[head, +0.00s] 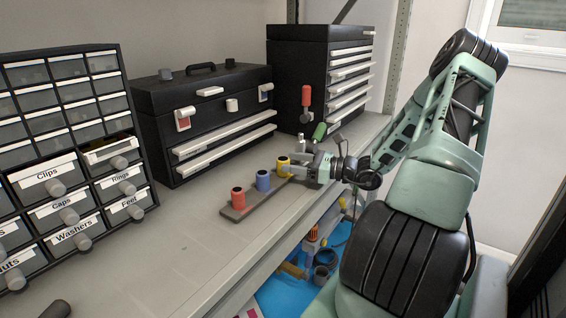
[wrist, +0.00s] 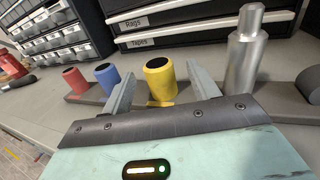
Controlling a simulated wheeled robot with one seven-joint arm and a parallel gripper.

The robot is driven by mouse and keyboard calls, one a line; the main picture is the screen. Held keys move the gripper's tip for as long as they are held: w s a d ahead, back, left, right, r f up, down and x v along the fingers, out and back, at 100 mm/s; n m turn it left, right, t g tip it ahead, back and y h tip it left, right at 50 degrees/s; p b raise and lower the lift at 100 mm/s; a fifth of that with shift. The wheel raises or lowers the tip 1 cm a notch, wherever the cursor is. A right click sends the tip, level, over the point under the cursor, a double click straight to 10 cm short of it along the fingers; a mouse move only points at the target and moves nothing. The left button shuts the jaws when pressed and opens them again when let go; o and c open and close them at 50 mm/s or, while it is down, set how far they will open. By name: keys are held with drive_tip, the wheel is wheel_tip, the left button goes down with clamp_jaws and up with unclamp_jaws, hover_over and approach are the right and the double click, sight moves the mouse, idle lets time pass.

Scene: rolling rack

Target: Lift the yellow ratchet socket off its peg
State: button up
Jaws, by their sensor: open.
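The yellow ratchet socket (wrist: 159,80) stands on the grey peg base (wrist: 88,92), and it also shows in the head view (head: 283,167). My gripper (wrist: 152,92) is open, with one finger on each side of the yellow socket; whether they touch it I cannot tell. In the head view my gripper (head: 306,168) reaches in from the right beside the socket. A blue socket (wrist: 107,77) and a red socket (wrist: 75,80) stand on the same base to the left. The peg under the yellow socket is hidden.
A bare silver post (wrist: 245,55) stands close to the right finger. A black toolbox (head: 205,120) and a drawer chest (head: 320,75) stand behind. A small-drawer cabinet (head: 70,140) is at left. The front-left shelf top (head: 170,245) is mostly clear.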

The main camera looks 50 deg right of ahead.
sight(282, 159)
drive_tip(key=shift+p+x, duration=0.5)
drive_tip(key=shift+x, duration=1.5)
drive_tip(key=shift+s+a, duration=0.1)
drive_tip(key=c, duration=1.1)
drive_tip(key=shift+r, duration=0.1)
drive_tip(key=shift+r, duration=0.1)
wheel_tip(282, 159, up, 10)
drive_tip(key=shift+f+b, duration=0.1)
drive_tip(key=shift+b, duration=0.45)
drive_tip(key=shift+p, duration=0.3)
